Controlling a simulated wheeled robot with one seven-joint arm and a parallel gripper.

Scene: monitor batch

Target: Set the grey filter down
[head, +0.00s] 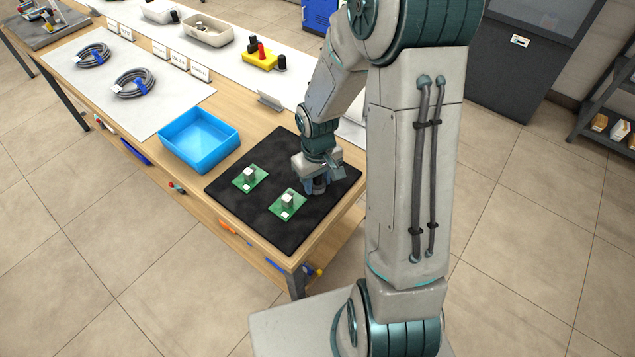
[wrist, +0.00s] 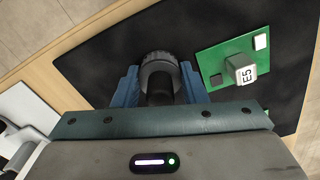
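The grey filter (wrist: 158,66) is a dark, round, ribbed piece between the blue fingers of my gripper (wrist: 160,88) in the wrist view. Both fingers lie against its sides. In the head view my gripper (head: 318,186) is low over the right part of the black mat (head: 268,228), with the filter mostly hidden between the fingers. I cannot tell whether the filter's base touches the mat.
Two green boards with pale blocks, one nearer (head: 287,205) and one farther left (head: 250,178), lie beside my gripper. A blue tray (head: 200,160) stands left of the mat. The mat's front is clear. Coiled cables (head: 133,83) lie farther left.

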